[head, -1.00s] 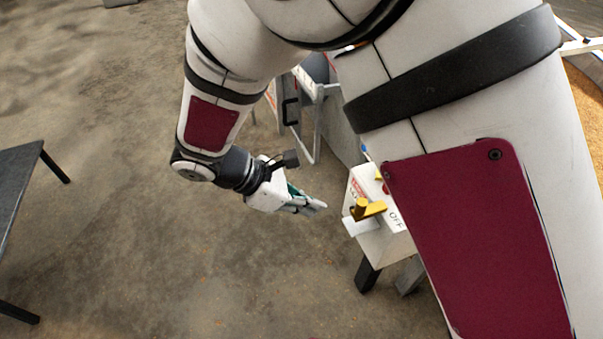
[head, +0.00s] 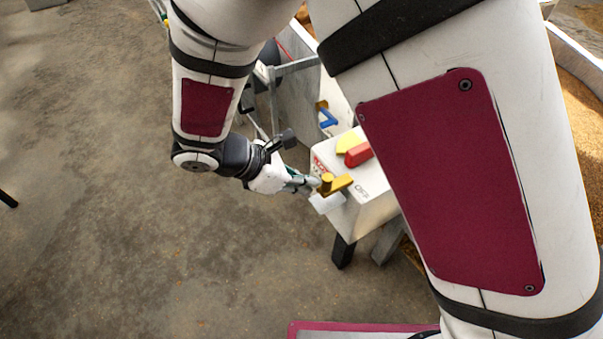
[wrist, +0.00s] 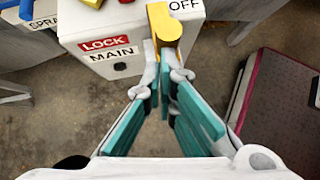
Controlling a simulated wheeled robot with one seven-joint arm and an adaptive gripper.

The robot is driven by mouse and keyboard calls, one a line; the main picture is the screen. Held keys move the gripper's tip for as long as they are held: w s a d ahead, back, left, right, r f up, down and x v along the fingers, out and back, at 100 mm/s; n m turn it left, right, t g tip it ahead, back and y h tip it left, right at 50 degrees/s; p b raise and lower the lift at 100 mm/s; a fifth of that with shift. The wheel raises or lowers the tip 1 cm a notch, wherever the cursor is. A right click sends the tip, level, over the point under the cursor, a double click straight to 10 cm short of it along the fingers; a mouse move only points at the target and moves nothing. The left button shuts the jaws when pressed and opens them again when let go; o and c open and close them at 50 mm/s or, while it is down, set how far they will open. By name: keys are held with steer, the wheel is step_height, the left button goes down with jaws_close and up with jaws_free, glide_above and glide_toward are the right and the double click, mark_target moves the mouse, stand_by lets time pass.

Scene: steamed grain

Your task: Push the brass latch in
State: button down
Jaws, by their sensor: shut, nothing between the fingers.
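The brass latch (head: 334,184) is a yellow piece with a raised round knob on the near edge of a white box (head: 371,211). It also shows in the wrist view (wrist: 164,28), at the top, standing out from the box beside the "LOCK", "MAIN" and "OFF" labels. My gripper (head: 314,185) is shut and empty, with its fingertips close to the latch's outer end. In the wrist view my gripper (wrist: 166,70) has teal finger pads and its tips lie just below the latch; I cannot tell whether they touch it.
A red handle (head: 358,154) and a yellow piece (head: 348,141) sit on top of the box. A blue handle (head: 327,118) is behind it. Grain (head: 584,85) lies in a bin at right.

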mark_target(347, 174)
steer(key=w+d, duration=0.1)
steer(key=d, duration=0.1)
steer(key=w+d, duration=0.1)
steer(key=d, duration=0.1)
steer(key=w+d, duration=0.2)
steer(key=shift+d+p, duration=0.15)
steer(key=shift+p, duration=0.2)
